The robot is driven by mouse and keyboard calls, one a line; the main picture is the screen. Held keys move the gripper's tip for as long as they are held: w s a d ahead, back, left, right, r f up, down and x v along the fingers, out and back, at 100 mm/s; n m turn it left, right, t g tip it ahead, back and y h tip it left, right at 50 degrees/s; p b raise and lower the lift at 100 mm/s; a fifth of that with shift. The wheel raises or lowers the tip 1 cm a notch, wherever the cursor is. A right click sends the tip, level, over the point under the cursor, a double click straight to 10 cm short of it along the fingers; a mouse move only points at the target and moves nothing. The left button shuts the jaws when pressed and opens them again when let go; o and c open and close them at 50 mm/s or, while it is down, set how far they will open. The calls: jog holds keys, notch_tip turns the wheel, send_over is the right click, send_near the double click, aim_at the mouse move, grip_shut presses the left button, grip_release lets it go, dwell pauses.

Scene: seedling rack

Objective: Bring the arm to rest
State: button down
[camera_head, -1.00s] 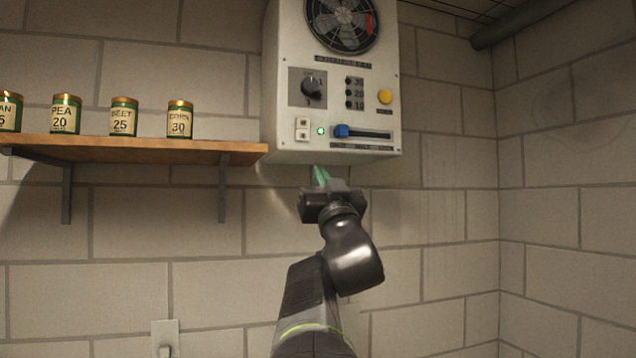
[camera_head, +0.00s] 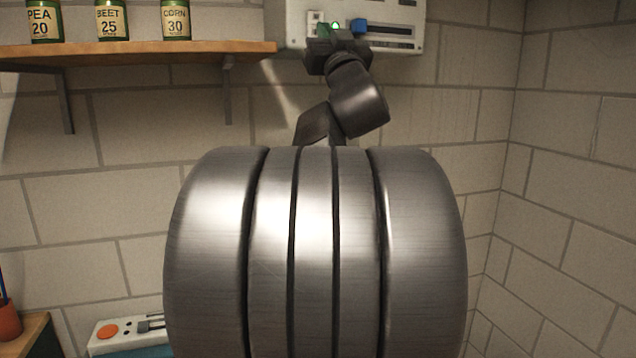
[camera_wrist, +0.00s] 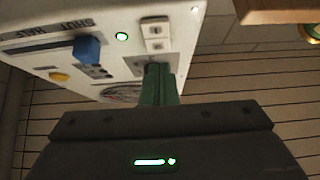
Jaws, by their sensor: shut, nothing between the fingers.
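My gripper (camera_head: 333,32) is raised in front of the lower edge of the white wall control box (camera_head: 290,30). In the wrist view its green fingers (camera_wrist: 158,84) are shut with nothing between them. The fingertips appear in front of the panel, near the white switch (camera_wrist: 157,32); I cannot tell whether they touch it. The blue slider knob (camera_wrist: 88,49) sits at one end of its slot, and a green lamp (camera_wrist: 122,37) is lit beside it. A large metal arm joint of mine fills the lower middle of the head view.
A wooden shelf (camera_head: 130,50) with seed tins, such as the corn tin (camera_head: 176,20), is left of the box. A pale device with an orange button (camera_head: 107,331) is at the lower left, partly hidden. The wall to the right is bare.

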jog(key=b+v, duration=0.1)
jog(key=v, duration=0.2)
jog(key=shift+s+d+f, duration=0.1)
jog(key=shift+s+d, duration=0.2)
